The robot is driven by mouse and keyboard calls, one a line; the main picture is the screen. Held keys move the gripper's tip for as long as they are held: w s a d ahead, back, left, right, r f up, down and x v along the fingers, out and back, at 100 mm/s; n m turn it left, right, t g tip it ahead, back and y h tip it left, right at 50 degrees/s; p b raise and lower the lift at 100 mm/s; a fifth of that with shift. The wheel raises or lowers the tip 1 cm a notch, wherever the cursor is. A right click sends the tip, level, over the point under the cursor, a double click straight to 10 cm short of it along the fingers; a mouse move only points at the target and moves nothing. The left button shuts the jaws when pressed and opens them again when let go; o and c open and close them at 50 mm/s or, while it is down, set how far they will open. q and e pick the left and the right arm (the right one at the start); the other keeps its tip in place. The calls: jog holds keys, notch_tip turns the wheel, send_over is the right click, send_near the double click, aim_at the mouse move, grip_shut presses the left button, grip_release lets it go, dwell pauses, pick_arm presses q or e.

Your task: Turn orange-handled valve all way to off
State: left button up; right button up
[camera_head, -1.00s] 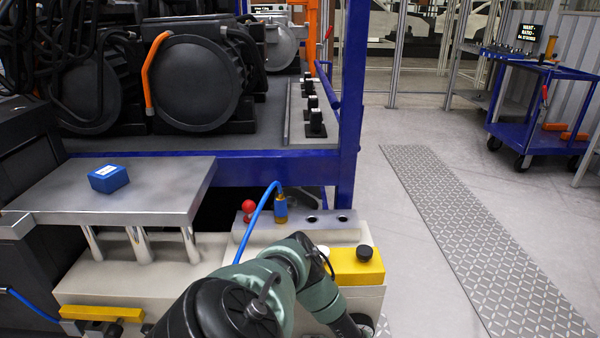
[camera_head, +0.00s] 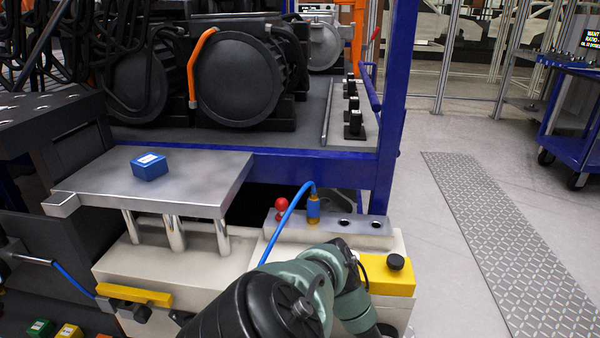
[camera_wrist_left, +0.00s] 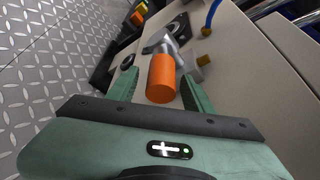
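The valve's orange handle (camera_wrist_left: 161,78) is in the left wrist view, on a grey metal valve body (camera_wrist_left: 160,42) against the beige machine side. My left gripper (camera_wrist_left: 160,77) is open, with a green finger on each side of the handle. Narrow gaps show beside the handle, so the fingers look apart from it. In the head view one of my arms (camera_head: 325,270) bends down past the right end of the beige machine (camera_head: 245,262). Its gripper and the valve are hidden there. My right gripper is not seen.
A blue hose (camera_head: 287,222), a red ball knob (camera_head: 281,204) and a yellow block with a black button (camera_head: 388,274) are close to the arm. A metal table (camera_head: 165,185) with a blue box (camera_head: 149,166) stands left.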

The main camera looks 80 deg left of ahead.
pick_arm(q)
jog(key=v, duration=0.8)
jog(key=shift+s+f, duration=0.1)
dwell(1.4)
